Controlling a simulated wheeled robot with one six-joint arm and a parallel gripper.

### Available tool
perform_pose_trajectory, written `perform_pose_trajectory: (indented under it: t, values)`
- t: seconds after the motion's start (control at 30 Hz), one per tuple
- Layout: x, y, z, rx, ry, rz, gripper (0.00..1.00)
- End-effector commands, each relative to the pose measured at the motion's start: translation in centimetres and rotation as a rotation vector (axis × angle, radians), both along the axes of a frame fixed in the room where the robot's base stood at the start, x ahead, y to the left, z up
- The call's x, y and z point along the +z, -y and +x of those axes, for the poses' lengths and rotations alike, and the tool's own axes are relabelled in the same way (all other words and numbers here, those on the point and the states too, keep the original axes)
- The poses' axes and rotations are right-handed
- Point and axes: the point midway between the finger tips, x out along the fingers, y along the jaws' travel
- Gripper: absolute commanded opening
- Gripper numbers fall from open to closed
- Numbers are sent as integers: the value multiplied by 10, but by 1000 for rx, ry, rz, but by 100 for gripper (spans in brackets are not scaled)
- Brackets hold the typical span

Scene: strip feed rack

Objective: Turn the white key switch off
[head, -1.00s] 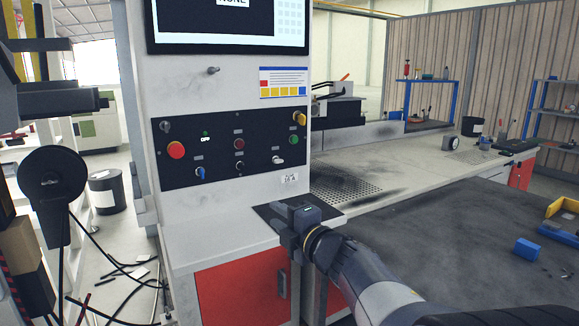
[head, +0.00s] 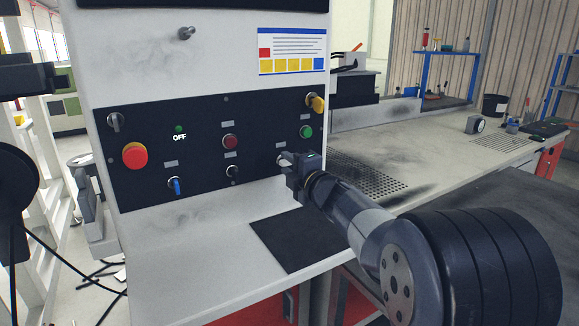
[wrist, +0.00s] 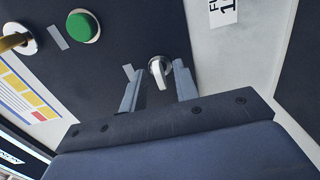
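The white key switch (wrist: 158,69) sits low on the black control panel, its pale key lying between my fingertips in the wrist view. In the head view the white key switch (head: 283,160) is partly hidden by my gripper (head: 296,168). My gripper also shows in the wrist view (wrist: 158,88), with its two fingers apart, one on each side of the key. A gap shows between the key and each finger. I cannot tell how deep the fingers reach around the key.
The panel (head: 205,185) also holds a red stop button (head: 135,155), a blue key switch (head: 175,186), a yellow key switch (head: 317,103) and a green button (head: 306,132). An "OFF" sign (head: 179,137) shows under a green light. A ledge with a dark mat (head: 290,240) lies below.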

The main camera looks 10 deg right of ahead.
Motion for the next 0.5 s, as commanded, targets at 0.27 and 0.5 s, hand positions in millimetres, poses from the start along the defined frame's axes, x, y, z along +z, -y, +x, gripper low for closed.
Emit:
perform_pose_trajectory:
  t: [0.27, 0.5]
  values:
    - [0, 0, 0, 0, 0, 0, 18]
    - [0, 0, 0, 0, 0, 0, 0]
